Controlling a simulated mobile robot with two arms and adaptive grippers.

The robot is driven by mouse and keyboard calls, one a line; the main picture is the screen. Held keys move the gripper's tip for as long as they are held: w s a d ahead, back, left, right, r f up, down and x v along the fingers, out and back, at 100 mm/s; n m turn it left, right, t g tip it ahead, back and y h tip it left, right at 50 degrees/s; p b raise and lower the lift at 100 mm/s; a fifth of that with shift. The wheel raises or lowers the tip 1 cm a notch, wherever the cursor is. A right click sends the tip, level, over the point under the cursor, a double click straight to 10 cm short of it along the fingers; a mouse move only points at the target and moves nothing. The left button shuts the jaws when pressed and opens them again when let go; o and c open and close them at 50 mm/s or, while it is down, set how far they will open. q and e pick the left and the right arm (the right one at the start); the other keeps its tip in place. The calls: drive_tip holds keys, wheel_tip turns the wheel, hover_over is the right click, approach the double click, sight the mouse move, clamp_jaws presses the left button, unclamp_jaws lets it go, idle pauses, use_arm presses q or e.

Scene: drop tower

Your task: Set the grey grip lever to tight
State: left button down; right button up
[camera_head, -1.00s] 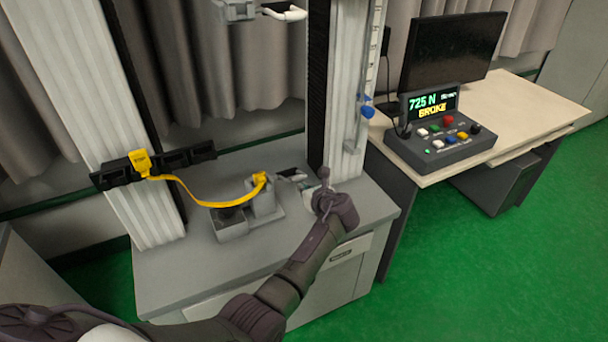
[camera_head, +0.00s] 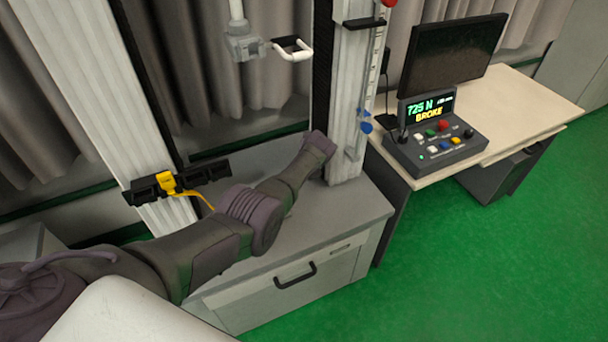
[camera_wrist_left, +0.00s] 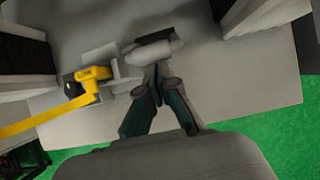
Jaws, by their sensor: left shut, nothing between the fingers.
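The grey grip lever (camera_wrist_left: 155,53) shows in the left wrist view as a pale rounded bar beside the lower grip block (camera_wrist_left: 112,78). My left gripper (camera_wrist_left: 158,72) is shut and empty, its fingertips right at the near side of the bar. I cannot tell whether they touch it. In the head view my left arm reaches across the machine base and hides the lower grip, the lever and the fingers. My right gripper is in neither view.
The upper grip (camera_head: 243,44) with a white looped handle (camera_head: 292,50) hangs above. A column (camera_head: 347,90) stands close to my wrist. The control box (camera_head: 435,140) reads "725 N BROKE".

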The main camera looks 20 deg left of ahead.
use_arm(q)
drive_tip(key=shift+w+a+r+b, duration=0.55)
drive_tip(key=shift+w+a+b, duration=0.15)
drive_tip(key=shift+w+a, duration=0.15)
drive_tip(key=shift+w+a+r, duration=0.35)
drive_tip(key=shift+w+a, duration=0.05)
drive_tip(key=shift+a, duration=0.2)
drive_tip(key=shift+r, duration=0.1)
